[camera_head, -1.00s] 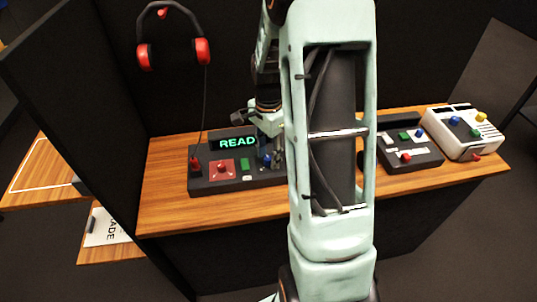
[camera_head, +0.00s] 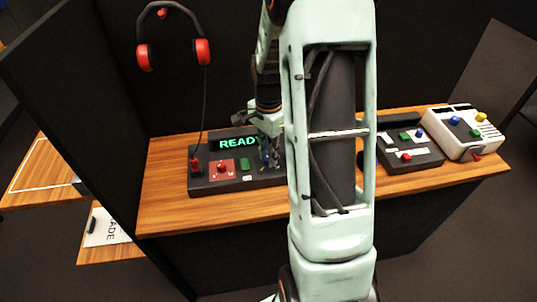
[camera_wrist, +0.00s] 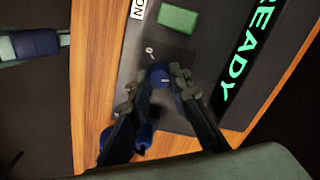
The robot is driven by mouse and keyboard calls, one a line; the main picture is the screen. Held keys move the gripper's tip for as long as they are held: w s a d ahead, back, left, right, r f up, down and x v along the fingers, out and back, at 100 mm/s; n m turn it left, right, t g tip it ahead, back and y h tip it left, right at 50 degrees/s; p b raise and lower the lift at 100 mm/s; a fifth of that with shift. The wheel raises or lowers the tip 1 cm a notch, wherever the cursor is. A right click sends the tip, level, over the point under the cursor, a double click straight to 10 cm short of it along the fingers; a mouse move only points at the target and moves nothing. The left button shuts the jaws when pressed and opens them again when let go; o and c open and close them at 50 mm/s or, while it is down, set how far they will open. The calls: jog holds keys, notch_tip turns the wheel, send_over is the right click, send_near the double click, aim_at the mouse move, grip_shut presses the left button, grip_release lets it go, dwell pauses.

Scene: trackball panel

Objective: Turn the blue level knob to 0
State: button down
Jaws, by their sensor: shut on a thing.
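The blue level knob (camera_wrist: 161,78) sits on the dark panel (camera_wrist: 181,46), between my two fingertips in the wrist view. My gripper (camera_wrist: 157,86) is shut on it. A white line shows on the knob's top, and a small white mark is printed on the panel beside it. In the head view, my gripper (camera_head: 270,155) reaches down at the right part of the panel (camera_head: 205,185), and the fingers mostly hide the knob. The panel's screen (camera_head: 238,142) reads READY in green.
A green button (camera_head: 244,164) and a red plate with a red knob (camera_head: 222,168) lie left of my gripper. Another blue part (camera_wrist: 142,134) shows by the left finger in the wrist view. A dark box (camera_head: 412,155) and a white box (camera_head: 463,130) stand farther right.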

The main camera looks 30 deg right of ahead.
jog(key=n, duration=0.6)
jog(key=shift+n, duration=0.3)
jog(key=n, duration=1.1)
jog(key=shift+r+n, duration=0.1)
jog(key=shift+n, duration=0.3)
jog(key=shift+n+p, duration=0.6)
jog(key=shift+n, duration=1.5)
jog(key=c, duration=1.8)
grip_release()
jog(key=shift+a, duration=0.1)
jog(key=shift+o, duration=0.2)
